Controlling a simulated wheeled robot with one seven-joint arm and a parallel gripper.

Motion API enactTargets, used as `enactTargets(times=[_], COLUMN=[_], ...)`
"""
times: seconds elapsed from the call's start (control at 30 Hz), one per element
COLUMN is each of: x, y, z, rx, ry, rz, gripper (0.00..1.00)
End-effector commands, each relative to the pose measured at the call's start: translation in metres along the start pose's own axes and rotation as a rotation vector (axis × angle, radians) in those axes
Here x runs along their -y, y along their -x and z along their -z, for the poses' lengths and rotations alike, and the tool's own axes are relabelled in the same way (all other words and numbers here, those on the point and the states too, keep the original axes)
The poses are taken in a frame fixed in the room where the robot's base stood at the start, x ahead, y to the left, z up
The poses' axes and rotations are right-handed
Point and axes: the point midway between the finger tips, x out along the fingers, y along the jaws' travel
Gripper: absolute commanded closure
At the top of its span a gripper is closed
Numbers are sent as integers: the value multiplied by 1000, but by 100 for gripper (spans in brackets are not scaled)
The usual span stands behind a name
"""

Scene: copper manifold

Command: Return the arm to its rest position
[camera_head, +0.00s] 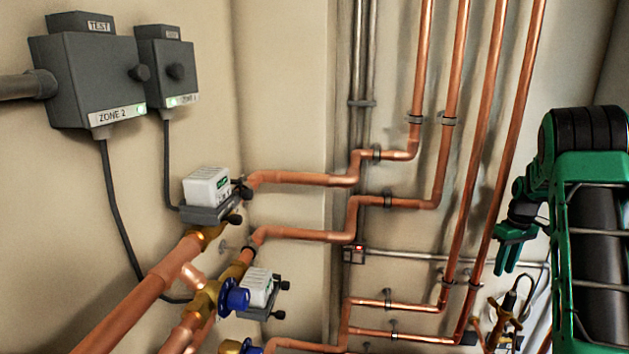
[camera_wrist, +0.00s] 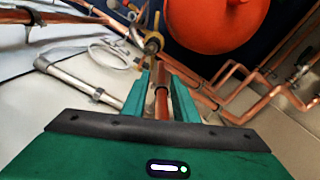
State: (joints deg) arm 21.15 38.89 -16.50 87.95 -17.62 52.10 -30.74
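My green arm is on the right side of the head view, bent, with a black joint at its top. My gripper (camera_head: 506,270) hangs from it with its fingers pointing down, just right of the tall copper pipes (camera_head: 495,170). In the wrist view my gripper (camera_wrist: 160,80) shows two green fingers with a gap between them. A copper pipe (camera_wrist: 162,104) shows through that gap, and nothing appears gripped. Whether the fingertips touch any pipe cannot be told for certain; they look apart.
Two grey zone boxes (camera_head: 92,80) (camera_head: 172,72) hang at upper left. White actuators (camera_head: 207,187) (camera_head: 259,287) sit on the copper manifold. A brass valve (camera_head: 502,318) stands below my gripper.

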Motion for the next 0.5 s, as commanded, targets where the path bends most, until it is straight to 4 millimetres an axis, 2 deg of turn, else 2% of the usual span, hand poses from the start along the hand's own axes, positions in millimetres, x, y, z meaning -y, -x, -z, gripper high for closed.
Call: enactTargets(times=[0.03,0.2,0.5], x=[8,40,105], y=[16,63,124], z=[-8,-42,-116], rx=[-5,-9,-12], ry=[-26,-133,-311], rz=[-3,-6,-2], gripper=[74,74,74])
